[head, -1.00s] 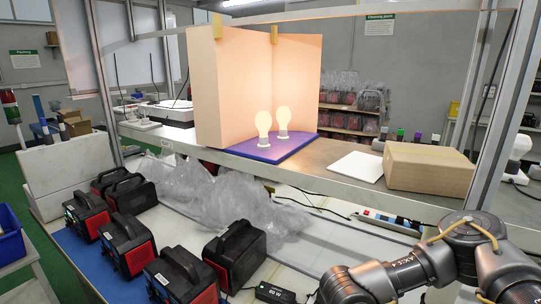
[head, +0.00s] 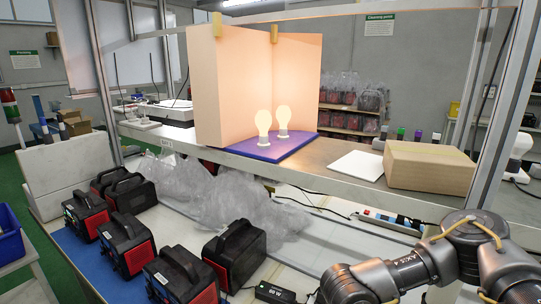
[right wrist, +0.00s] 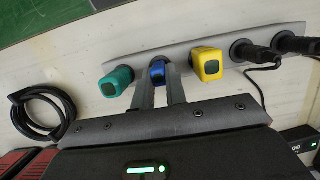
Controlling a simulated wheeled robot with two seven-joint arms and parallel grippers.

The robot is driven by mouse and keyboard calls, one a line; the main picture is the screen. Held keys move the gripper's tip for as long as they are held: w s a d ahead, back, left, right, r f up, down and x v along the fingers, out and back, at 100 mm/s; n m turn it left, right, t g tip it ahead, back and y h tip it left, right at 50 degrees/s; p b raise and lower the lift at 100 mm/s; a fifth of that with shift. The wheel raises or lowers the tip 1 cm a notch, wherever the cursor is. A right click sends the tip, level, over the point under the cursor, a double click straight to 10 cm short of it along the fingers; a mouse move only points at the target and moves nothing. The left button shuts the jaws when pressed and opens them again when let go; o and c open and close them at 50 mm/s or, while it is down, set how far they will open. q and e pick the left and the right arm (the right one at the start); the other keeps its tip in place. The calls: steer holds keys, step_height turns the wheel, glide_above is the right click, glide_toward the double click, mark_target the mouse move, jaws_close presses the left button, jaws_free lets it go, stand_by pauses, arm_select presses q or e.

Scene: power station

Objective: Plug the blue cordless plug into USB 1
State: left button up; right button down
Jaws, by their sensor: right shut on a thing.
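The blue plug (right wrist: 157,70) stands at the grey strip (right wrist: 130,51) in the right wrist view, between a green plug and a yellow plug. My right gripper (right wrist: 158,84) is shut on the blue plug, with a finger on each side of it. The plug's lower end is hidden, so I cannot tell whether it is seated in the strip. No USB 1 label can be read. My right arm enters the head view at the lower right, but its gripper is out of that picture. My left gripper is not in view.
The green plug (right wrist: 116,81) and yellow plug (right wrist: 207,64) stand close on either side. Black cable plugs (right wrist: 246,50) sit farther right. A coiled black cable (right wrist: 43,112) lies left. Several black-and-red power stations (head: 236,254) and a black adapter (head: 275,293) rest on the bench.

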steer(key=shift+s+a+p+v, duration=0.15)
steer(key=shift+p+v, duration=0.3)
steer(key=shift+v, duration=0.5)
steer(key=shift+s+a+p+v, duration=0.1)
steer(key=shift+s+p+v, duration=0.25)
steer(key=shift+v, duration=0.6)
steer(key=shift+s+a+p+v, duration=0.1)
steer(key=shift+p+v, duration=0.4)
steer(key=shift+v, duration=0.4)
steer(key=shift+r, duration=0.2)
steer(key=w+d+f+m, duration=0.1)
steer(key=d, duration=0.3)
steer(key=w+d+f+m, duration=0.1)
steer(key=w+d+f, duration=0.1)
steer(key=d, duration=0.2)
steer(key=w+d+f+m, duration=0.1)
steer(key=w+d+m, duration=0.1)
steer(key=d, duration=0.2)
steer(key=shift+d+f+t+y, duration=0.3)
steer(key=shift+d+f+y, duration=0.05)
steer(key=shift+f+y, duration=0.05)
steer(key=shift+a, duration=0.1)
